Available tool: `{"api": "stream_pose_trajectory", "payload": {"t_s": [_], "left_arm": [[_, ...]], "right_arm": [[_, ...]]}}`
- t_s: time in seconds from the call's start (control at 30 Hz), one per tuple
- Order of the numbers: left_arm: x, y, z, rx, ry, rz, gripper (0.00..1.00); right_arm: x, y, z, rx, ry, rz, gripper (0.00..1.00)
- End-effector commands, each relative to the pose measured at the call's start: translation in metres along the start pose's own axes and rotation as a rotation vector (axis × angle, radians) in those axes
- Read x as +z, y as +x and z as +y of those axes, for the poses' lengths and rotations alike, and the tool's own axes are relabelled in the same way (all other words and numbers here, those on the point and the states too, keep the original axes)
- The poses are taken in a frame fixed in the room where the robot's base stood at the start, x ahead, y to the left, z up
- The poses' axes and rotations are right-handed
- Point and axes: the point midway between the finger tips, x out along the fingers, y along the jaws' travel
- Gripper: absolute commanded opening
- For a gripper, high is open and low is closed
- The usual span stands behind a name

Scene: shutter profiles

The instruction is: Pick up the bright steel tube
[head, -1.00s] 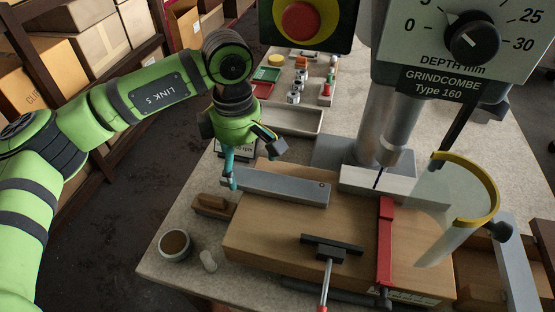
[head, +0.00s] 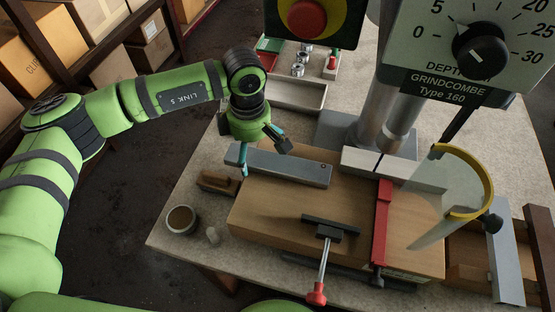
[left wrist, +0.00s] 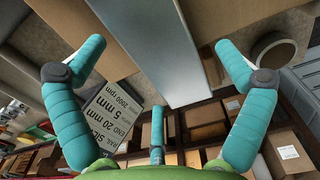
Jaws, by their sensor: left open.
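The bright steel tube (head: 290,167) is a long grey box-shaped bar lying on the far left part of the wooden block (head: 290,215). A small round hole shows near its right end. My left gripper (head: 263,159) is open at the tube's left part, with one finger on the near side and another towards the far side. In the left wrist view the tube (left wrist: 168,50) runs between the spread teal fingers of the gripper (left wrist: 160,47), with gaps on both sides. I cannot tell how high the fingertips are. My right gripper is not in view.
A machine with a depth dial (head: 481,50) and a curved clear guard (head: 440,205) stands at the right. A red bar (head: 382,225) and a red-tipped clamp handle (head: 322,265) are on the block. A brush (head: 217,182) and a cup (head: 182,220) are at the left.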

Motion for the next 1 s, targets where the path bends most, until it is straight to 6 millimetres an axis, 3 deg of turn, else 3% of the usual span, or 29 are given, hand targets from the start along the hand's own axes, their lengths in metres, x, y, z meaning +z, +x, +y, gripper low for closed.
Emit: {"api": "stream_pose_trajectory", "payload": {"t_s": [0.1, 0.3, 0.73, 1.0], "left_arm": [[0.0, 0.0, 0.0, 0.0, 0.0, 0.0, 0.96], [0.0, 0.0, 0.0, 0.0, 0.0, 0.0, 0.16], [0.0, -0.004, 0.001, 0.001, -0.001, -0.001, 0.15], [0.001, -0.028, 0.005, 0.003, -0.006, -0.002, 0.15]], "right_arm": [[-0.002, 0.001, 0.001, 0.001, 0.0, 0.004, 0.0], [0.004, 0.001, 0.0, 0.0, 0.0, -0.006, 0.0], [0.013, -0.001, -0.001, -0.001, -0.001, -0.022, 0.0], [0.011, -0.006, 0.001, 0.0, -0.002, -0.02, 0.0]]}}
